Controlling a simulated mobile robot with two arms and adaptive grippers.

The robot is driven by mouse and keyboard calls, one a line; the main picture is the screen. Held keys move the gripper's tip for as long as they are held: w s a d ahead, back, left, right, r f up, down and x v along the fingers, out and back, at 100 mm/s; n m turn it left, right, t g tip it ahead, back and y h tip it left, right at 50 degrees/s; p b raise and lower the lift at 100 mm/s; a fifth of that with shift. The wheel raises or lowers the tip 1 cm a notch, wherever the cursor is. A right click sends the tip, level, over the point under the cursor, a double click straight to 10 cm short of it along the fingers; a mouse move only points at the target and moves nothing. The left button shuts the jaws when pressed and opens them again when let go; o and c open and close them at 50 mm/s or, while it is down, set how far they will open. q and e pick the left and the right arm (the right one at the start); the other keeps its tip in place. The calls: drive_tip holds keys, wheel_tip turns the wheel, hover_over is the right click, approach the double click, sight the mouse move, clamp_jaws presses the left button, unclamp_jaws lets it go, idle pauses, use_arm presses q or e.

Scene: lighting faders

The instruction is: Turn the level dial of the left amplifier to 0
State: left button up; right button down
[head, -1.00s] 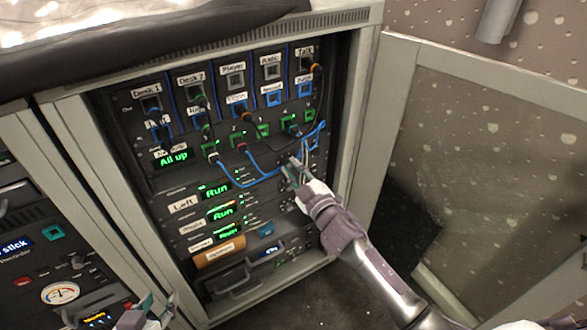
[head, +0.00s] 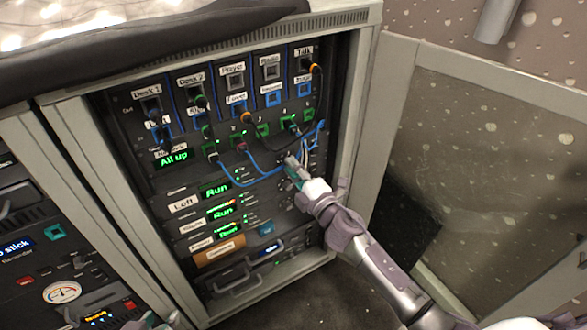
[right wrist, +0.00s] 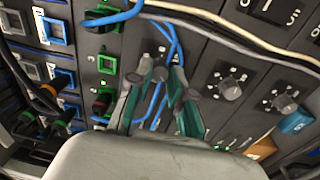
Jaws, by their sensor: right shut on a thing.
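The left amplifier (head: 215,190) is the rack unit labelled "Left", with a green "Run" display. My right gripper (head: 291,170) is at the right end of its panel. The right wrist view shows the same gripper (right wrist: 168,82) with its fingers close together, shut on the level dial of the left amplifier. The fingers and blue cables hide that dial, so its pointer cannot be read. Only a bit of my left gripper (head: 150,320) shows at the bottom edge; its fingers cannot be made out.
Two similar dials, one nearer (right wrist: 230,88) and one farther (right wrist: 283,103), sit beside the gripper in the right wrist view. Blue cables (head: 250,180) droop across the panel and pass close to the fingers. An open cabinet door (head: 480,150) stands at the right.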

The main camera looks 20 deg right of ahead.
drive_tip(key=shift+f+n, duration=0.1)
drive_tip(key=shift+n, duration=0.2)
idle(0.4)
drive_tip(key=c, duration=1)
unclamp_jaws()
drive_tip(key=shift+c, duration=0.2)
drive_tip(key=v, duration=1.2)
drive_tip(key=shift+s, duration=0.1)
